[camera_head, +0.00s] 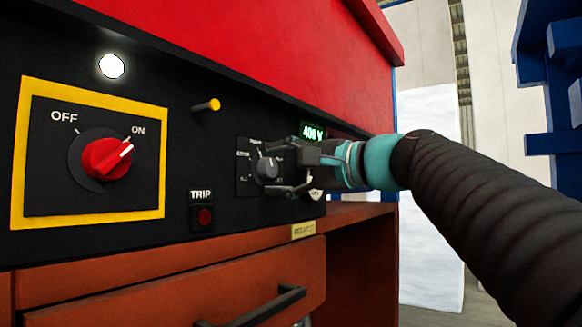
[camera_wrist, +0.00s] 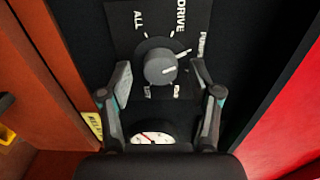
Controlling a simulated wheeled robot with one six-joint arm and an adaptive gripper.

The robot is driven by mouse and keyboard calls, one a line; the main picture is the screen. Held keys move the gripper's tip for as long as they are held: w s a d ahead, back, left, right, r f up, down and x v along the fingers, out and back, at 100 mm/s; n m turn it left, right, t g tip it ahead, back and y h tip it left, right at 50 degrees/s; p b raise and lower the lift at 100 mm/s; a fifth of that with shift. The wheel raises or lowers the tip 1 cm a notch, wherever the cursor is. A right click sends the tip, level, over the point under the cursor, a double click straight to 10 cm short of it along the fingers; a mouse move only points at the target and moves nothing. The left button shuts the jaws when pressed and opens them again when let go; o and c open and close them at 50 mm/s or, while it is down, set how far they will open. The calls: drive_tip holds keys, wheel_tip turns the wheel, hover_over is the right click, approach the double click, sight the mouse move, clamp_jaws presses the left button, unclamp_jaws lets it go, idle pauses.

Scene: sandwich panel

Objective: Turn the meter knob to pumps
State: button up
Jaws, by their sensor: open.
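The meter knob (camera_head: 267,168) is a round grey knob on a black dial plate in the head view. In the wrist view the knob (camera_wrist: 158,62) sits in the upper middle, with the labels ALL, DRIVE and a partly legible PUMPS around it. A white mark on its face points to the picture's right; I cannot tell exactly which label it lines up with. My gripper (camera_head: 280,170) is open in front of the dial. In the wrist view my gripper (camera_wrist: 161,78) has one finger on each side of the knob, with gaps between; contact does not show.
A green-lit voltage display (camera_head: 312,131) is partly behind my gripper. A gauge (camera_wrist: 153,136) shows between the fingers. To the left are a red ON/OFF switch (camera_head: 107,158), a TRIP light (camera_head: 204,217) and a yellow-tipped peg (camera_head: 207,105). A drawer handle (camera_head: 255,308) juts out below.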

drive_tip(key=v, duration=1.1)
drive_tip(key=shift+s+d, duration=0.25)
